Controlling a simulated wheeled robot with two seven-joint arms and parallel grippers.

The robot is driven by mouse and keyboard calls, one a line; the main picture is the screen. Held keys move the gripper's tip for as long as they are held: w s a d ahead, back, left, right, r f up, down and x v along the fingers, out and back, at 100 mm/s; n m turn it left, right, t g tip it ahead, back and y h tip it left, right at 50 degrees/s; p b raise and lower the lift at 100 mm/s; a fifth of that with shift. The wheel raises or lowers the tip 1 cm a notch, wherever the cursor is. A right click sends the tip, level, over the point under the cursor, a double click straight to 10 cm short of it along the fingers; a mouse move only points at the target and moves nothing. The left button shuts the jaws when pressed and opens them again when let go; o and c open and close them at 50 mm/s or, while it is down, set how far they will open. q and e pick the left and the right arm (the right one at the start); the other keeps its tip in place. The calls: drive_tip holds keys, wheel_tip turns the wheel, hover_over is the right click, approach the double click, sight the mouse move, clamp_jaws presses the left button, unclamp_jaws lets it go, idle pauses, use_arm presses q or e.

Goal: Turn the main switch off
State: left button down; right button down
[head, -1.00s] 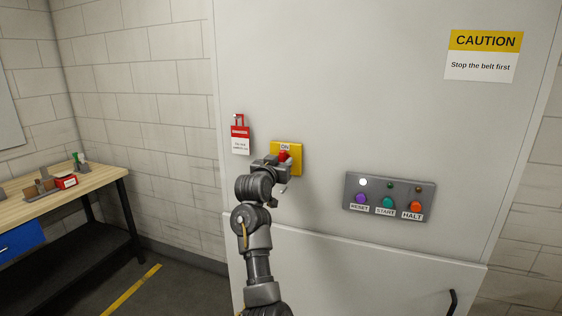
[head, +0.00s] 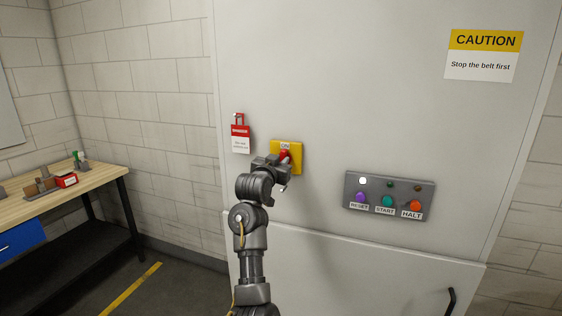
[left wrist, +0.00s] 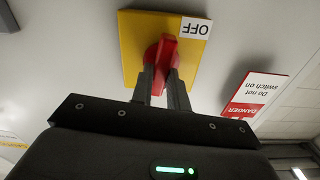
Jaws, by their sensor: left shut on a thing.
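The main switch is a red handle (head: 284,155) on a yellow plate (head: 297,150) on the pale cabinet front. An ON label (head: 285,147) shows at the plate's top. In the left wrist view, the red handle (left wrist: 166,50) stands between the two grey fingers, on the yellow plate (left wrist: 134,35), and an upside-down OFF label (left wrist: 195,28) shows. My left gripper (head: 283,163) is shut on the handle and covers the lower plate in the head view. It also shows in the left wrist view (left wrist: 162,82). My right gripper is not in view.
A red-and-white danger tag (head: 240,138) hangs left of the switch. A grey panel (head: 390,196) with RESET, START and HALT buttons is to the right; the light above RESET is lit white. A caution sign (head: 483,55) is upper right. A workbench (head: 100,178) stands left.

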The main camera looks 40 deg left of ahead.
use_arm(q)
drive_tip(key=shift+w+d+f+m+b, duration=0.15)
drive_tip(key=shift+m+b, duration=0.45)
drive_tip(key=shift+m, duration=2.1)
drive_tip(key=shift+s+d+f+m+b, duration=0.1)
drive_tip(key=shift+m+b, duration=0.5)
drive_tip(key=shift+m, duration=2.1)
drive_tip(key=shift+w+d+f+m+b, duration=0.15)
drive_tip(key=shift+m+b, duration=0.45)
drive_tip(key=shift+m, duration=2.1)
drive_tip(key=shift+s+a, duration=0.1)
drive_tip(key=c, duration=1.4)
unclamp_jaws()
drive_tip(key=shift+o, duration=0.2)
